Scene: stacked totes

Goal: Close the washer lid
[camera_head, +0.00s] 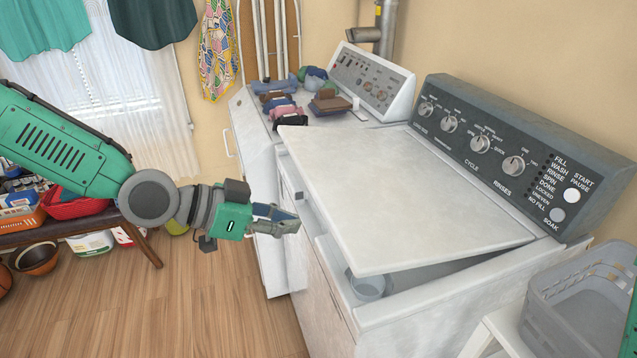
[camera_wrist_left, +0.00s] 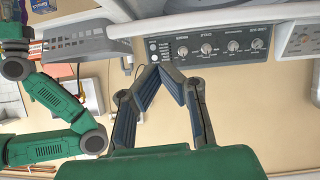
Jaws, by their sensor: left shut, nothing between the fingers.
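The white washer lid (camera_head: 400,190) is partly open in the head view. It slopes from its hinge by the control panel (camera_head: 490,140) to a front edge raised above the washer body (camera_head: 440,305). A dark gap shows under its right side, with part of the tub inside visible. My left gripper (camera_head: 290,222) is shut and empty, left of the lid's front edge and apart from it. In the left wrist view its fingers (camera_wrist_left: 160,70) meet at the tips, with the washer panel (camera_wrist_left: 215,48) behind. My right gripper is not seen.
A second white machine (camera_head: 255,150) with folded clothes (camera_head: 325,100) on top stands beyond the washer. A grey basket (camera_head: 580,300) sits at the right on a white stand. A bench (camera_head: 90,222) with items is at the left. Wooden floor lies open between.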

